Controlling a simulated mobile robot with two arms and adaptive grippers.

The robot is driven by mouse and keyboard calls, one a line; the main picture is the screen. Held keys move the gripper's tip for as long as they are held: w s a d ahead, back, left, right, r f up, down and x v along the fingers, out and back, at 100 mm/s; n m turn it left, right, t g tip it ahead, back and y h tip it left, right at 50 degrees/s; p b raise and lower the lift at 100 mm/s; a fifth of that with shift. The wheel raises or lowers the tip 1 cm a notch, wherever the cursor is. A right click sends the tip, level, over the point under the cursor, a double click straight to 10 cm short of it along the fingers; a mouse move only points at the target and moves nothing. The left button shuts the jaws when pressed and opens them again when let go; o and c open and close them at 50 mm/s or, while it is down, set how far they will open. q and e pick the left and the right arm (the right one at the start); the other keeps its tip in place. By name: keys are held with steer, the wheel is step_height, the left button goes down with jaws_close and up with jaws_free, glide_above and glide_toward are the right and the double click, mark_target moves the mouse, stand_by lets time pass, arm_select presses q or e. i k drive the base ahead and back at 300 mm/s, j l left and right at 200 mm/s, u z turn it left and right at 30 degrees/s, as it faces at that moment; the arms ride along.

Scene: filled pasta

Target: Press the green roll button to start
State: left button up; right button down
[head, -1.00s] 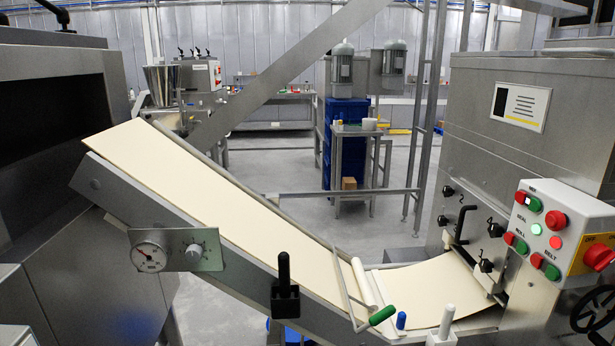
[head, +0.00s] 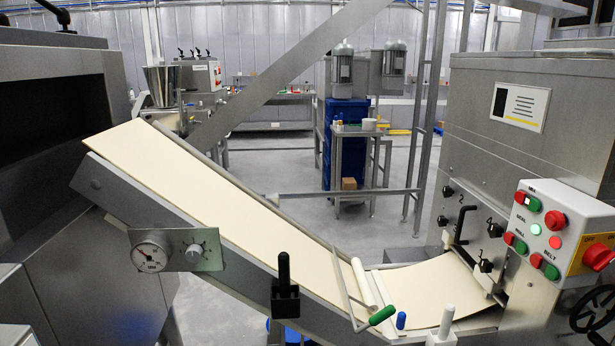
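The control panel (head: 567,210) is on the right, fixed to the grey metal machine. Its labels are small and hard to read. Beside what looks like the ROLL label are a red button (head: 508,238) and the green roll button (head: 521,247). Another red and green pair (head: 551,271) sits lower right, and one (head: 534,204) sits above. Nothing covers the green roll button. A green lamp (head: 536,229) and a red lamp (head: 555,242) glow nearby. Neither of my grippers is in view.
A large red push button (head: 555,219) and a red rotary switch (head: 598,256) on yellow are close to the small buttons. A black handwheel (head: 595,312) stands below the panel. The pale dough sheet (head: 235,215) runs down a sloped conveyor; black crank handles (head: 462,222) stick out left of the panel.

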mark_target(521, 249)
steer(key=l+z, duration=0.1)
steer(key=z, duration=0.25)
steer(key=k+l+z, duration=0.1)
steer(key=z, duration=0.25)
steer(key=k+l+z, duration=0.1)
steer(key=l+z, duration=0.2)
steer(key=l, duration=0.65)
steer(key=l+z, duration=0.35)
steer(key=l, duration=1.05)
steer(key=j+u, duration=0.15)
steer(key=u, duration=0.2)
steer(key=j+u, duration=0.4)
steer(key=u, duration=0.25)
